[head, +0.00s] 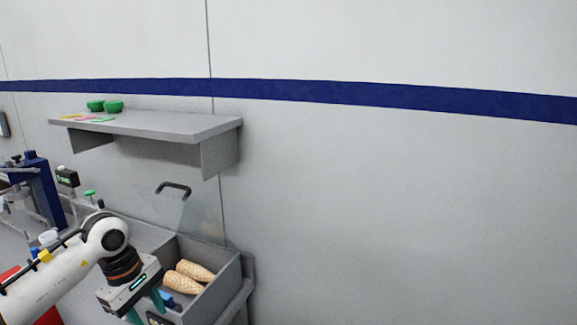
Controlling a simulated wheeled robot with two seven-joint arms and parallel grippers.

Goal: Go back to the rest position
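My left arm comes in from the left, and its gripper (146,309) points down at the bottom edge of the head view. Its two teal fingers stand apart, so it looks open, with nothing seen between them; the tips are partly cut off by the frame. It is just left of an open grey bin (222,287) holding tan waffle cones (188,276). I cannot tell whether the fingers touch the bin. My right gripper is not in view.
A clear lid (185,212) with a dark handle stands raised behind the bin. A grey shelf (150,125) above holds green bowls (105,105). Blue equipment (45,188) stands at the far left. A bare wall fills the right side.

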